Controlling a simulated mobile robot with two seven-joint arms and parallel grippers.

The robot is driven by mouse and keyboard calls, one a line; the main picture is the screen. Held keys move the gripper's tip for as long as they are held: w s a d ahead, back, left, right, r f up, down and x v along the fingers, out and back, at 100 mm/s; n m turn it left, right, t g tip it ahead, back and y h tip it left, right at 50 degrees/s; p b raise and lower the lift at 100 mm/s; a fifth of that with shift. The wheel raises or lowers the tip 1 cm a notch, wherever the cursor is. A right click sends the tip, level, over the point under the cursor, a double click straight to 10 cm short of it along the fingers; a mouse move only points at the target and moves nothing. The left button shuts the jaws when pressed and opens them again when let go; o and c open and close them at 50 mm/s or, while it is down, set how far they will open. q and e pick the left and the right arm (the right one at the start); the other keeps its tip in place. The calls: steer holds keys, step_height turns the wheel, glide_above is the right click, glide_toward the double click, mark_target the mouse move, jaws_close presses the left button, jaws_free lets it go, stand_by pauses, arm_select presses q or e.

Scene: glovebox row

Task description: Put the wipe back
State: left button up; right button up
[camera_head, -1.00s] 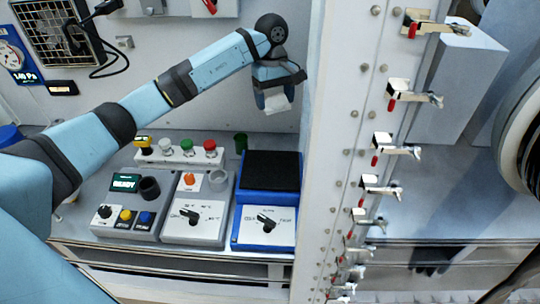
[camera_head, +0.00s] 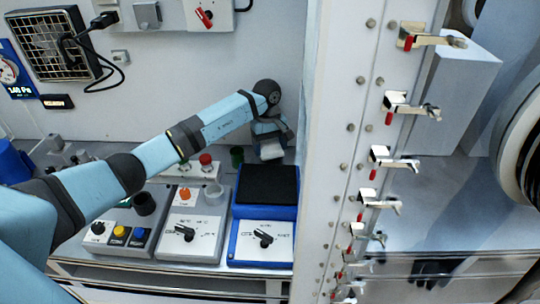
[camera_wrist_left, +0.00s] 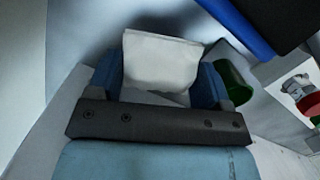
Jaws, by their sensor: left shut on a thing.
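The wipe (camera_head: 272,151) is a small white folded cloth. In the left wrist view the wipe (camera_wrist_left: 160,62) stands between the two blue fingers of my left gripper (camera_wrist_left: 160,85). In the head view my left gripper (camera_head: 269,140) is shut on the wipe and points down, low in the back corner by the tall white panel. It is just behind the blue device with a black top (camera_head: 268,184). Whether the wipe touches the bench cannot be told. My right gripper is not in view.
A green cup (camera_head: 237,156) stands just left of my left gripper; it also shows in the left wrist view (camera_wrist_left: 231,82). Grey control boxes (camera_head: 193,240) and a row of coloured buttons are to the left. The white panel (camera_head: 325,150) with several latches bounds the right side.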

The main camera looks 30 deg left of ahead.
mark_target(270, 157)
arm_select(q)
steer(key=shift+f, duration=2.15)
steer(key=shift+f, duration=0.15)
steer(key=o, duration=0.9)
steer(key=r, duration=0.4)
steer(key=a+r, duration=0.1)
steer(key=r, duration=0.3)
steer(key=w+r+b, duration=0.1)
steer(key=r, duration=0.3)
steer(key=shift+a+r, duration=0.15)
steer(key=shift+a, duration=0.05)
